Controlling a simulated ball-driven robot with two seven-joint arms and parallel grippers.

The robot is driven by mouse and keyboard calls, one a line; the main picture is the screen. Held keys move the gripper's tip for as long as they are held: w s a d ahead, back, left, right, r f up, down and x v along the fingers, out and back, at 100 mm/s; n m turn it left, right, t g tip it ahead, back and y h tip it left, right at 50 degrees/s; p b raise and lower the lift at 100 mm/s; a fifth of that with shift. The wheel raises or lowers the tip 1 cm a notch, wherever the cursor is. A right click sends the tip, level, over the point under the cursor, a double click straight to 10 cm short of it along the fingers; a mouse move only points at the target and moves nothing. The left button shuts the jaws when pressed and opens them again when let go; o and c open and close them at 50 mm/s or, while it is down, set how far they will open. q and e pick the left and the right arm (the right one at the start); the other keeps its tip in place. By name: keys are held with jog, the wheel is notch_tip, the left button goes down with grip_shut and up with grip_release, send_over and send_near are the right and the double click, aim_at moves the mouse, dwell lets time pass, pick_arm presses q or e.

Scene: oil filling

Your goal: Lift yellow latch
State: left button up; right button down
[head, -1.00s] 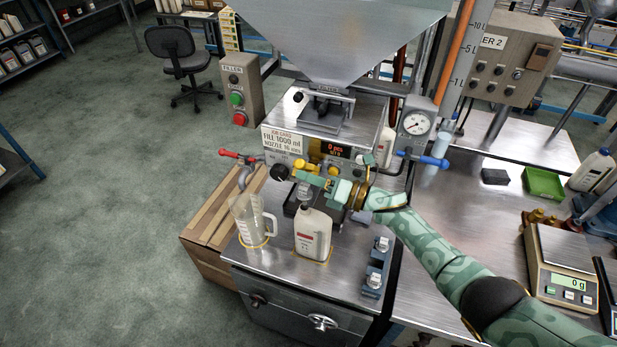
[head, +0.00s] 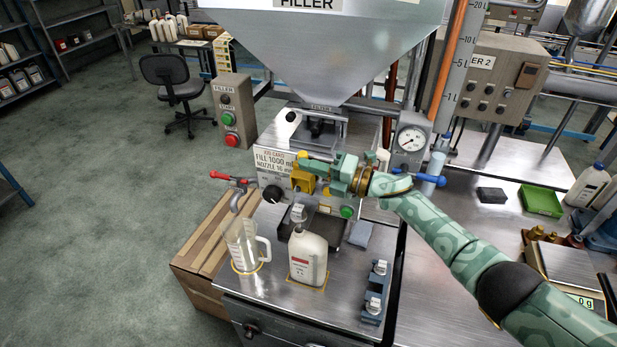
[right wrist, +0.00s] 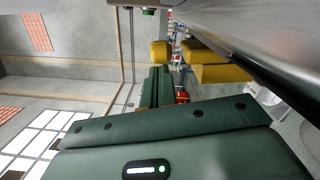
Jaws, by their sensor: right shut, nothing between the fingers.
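The yellow latch (head: 303,181) is on the front panel of the filler, right of a black knob (head: 272,194). It shows as an upright yellow block. In the right wrist view its yellow parts (right wrist: 213,73) lie close beyond the fingers. My right gripper (head: 312,164) is shut and empty, its fingers pointing left across the latch's upper right side. I cannot tell whether they touch it. The fingers also show in the right wrist view (right wrist: 157,86). The gripper hides the panel's display. My left gripper is not in view.
A clear measuring jug (head: 243,246) and a white bottle (head: 308,257) stand below the panel. A red-handled valve (head: 230,177) is to the left and a blue handle (head: 429,179) to the right. The hopper (head: 330,45) hangs above.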

jog(key=shift+w+d+r, duration=0.1)
jog(key=shift+w, duration=0.15)
jog(key=shift+m, duration=0.3)
